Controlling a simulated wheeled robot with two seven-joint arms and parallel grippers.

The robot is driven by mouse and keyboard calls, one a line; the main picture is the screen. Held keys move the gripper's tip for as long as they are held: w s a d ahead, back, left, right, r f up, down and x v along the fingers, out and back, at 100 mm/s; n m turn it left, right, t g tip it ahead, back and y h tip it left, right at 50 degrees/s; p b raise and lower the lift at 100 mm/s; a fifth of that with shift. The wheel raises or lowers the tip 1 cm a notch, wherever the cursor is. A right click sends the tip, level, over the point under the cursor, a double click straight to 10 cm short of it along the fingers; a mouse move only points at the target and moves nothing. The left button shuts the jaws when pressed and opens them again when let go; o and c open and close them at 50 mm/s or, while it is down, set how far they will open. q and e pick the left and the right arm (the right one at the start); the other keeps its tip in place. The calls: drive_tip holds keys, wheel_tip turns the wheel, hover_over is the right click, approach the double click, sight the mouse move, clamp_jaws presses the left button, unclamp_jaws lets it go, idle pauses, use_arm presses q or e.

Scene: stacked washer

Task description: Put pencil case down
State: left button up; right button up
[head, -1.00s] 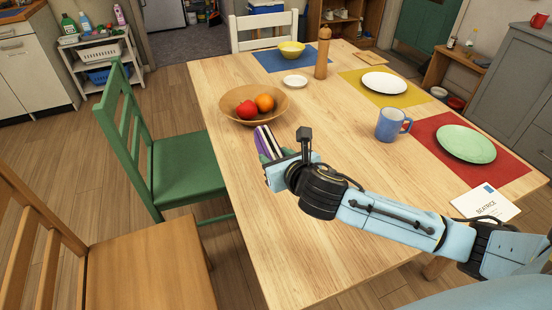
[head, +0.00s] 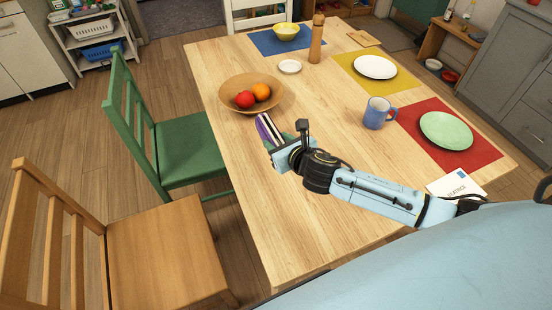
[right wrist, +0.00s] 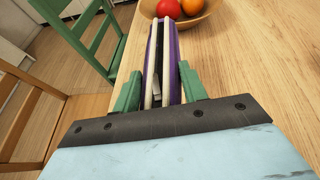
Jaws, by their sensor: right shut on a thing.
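The pencil case (head: 266,130) is purple with black and white stripes. It is in my right gripper (head: 276,140), at the left edge of the table (head: 320,220), just in front of the fruit bowl. In the right wrist view the pencil case (right wrist: 163,65) stands on edge between the two green fingers of my right gripper (right wrist: 160,88), which are shut on it. I cannot tell whether its underside touches the tabletop. My left gripper is not in view.
A wooden bowl (head: 235,101) with a red fruit and an orange stands just beyond the case. A blue mug (head: 375,113), a green plate (head: 446,130) on a red mat and an envelope (head: 456,183) lie to the right. The table's middle is clear. Chairs stand at left.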

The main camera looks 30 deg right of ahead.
wheel_tip(320, 180, down, 4)
drive_tip(key=shift+f+b, duration=0.15)
drive_tip(key=shift+b, duration=0.5)
wheel_tip(320, 180, down, 3)
drive_tip(key=shift+r+b, duration=0.2)
drive_tip(key=shift+b, duration=0.35)
drive_tip(key=shift+f, duration=0.3)
drive_tip(key=shift+r, duration=0.1)
drive_tip(key=o, duration=1.1)
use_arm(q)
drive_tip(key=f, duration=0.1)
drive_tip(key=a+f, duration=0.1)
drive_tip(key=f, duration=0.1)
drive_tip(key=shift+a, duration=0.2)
